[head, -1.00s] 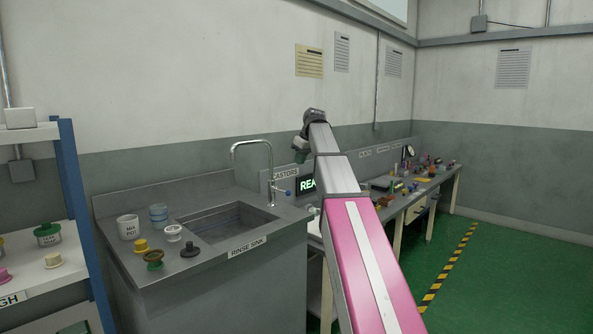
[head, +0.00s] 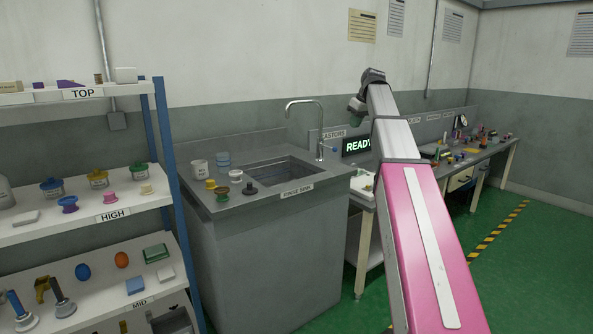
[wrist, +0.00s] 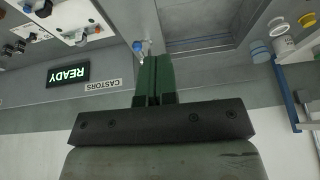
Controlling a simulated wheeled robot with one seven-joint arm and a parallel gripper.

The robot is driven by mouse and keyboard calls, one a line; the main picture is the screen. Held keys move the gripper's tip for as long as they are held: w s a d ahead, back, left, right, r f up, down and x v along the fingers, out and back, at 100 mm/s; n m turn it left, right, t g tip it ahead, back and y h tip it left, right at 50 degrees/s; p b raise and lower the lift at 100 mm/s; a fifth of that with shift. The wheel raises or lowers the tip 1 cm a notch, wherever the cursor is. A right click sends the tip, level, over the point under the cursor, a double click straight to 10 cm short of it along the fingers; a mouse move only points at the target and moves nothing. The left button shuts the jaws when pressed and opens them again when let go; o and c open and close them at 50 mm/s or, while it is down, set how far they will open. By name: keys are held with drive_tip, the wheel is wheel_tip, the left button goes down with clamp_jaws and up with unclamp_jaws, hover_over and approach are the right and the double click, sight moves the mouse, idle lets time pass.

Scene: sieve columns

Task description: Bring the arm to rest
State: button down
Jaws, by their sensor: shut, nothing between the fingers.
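My arm reaches up and away in the head view, its pink and grey links raised in front of the workbench. My gripper (head: 356,106) is at the far end of the arm, small and partly hidden there, held up in front of the wall above the READY display. In the wrist view my gripper (wrist: 153,82) shows two green fingers together, with nothing between them. It touches nothing that I can see. The READY display (head: 359,145) stands behind and below it, and it also shows upside down in the wrist view (wrist: 69,74).
A rinse sink (head: 270,172) with a tall tap (head: 320,130) stands left of the arm. A shelf rack (head: 163,130) with several stoppers and jars is at the left. A long cluttered workbench (head: 512,146) runs back right. Green floor (head: 540,270) is open at the right.

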drive_tip(key=s+a+f+m+g, duration=0.1)
drive_tip(key=s+f, duration=0.3)
drive_tip(key=f, duration=0.7)
drive_tip(key=s+a+f+m+h, duration=0.15)
drive_tip(key=s+f, duration=0.35)
drive_tip(key=f, duration=0.6)
drive_tip(key=s+f+m+g, duration=0.15)
drive_tip(key=s+f, duration=0.25)
drive_tip(key=f, duration=0.7)
drive_tip(key=s+a+f+m+h, duration=0.1)
drive_tip(key=s+f+m, duration=0.2)
drive_tip(key=s+f, duration=1.6)
drive_tip(key=shift+s+a+f+g, duration=0.15)
drive_tip(key=shift+s+f+g, duration=0.2)
drive_tip(key=shift+s, duration=0.2)
drive_tip(key=shift+h, duration=0.25)
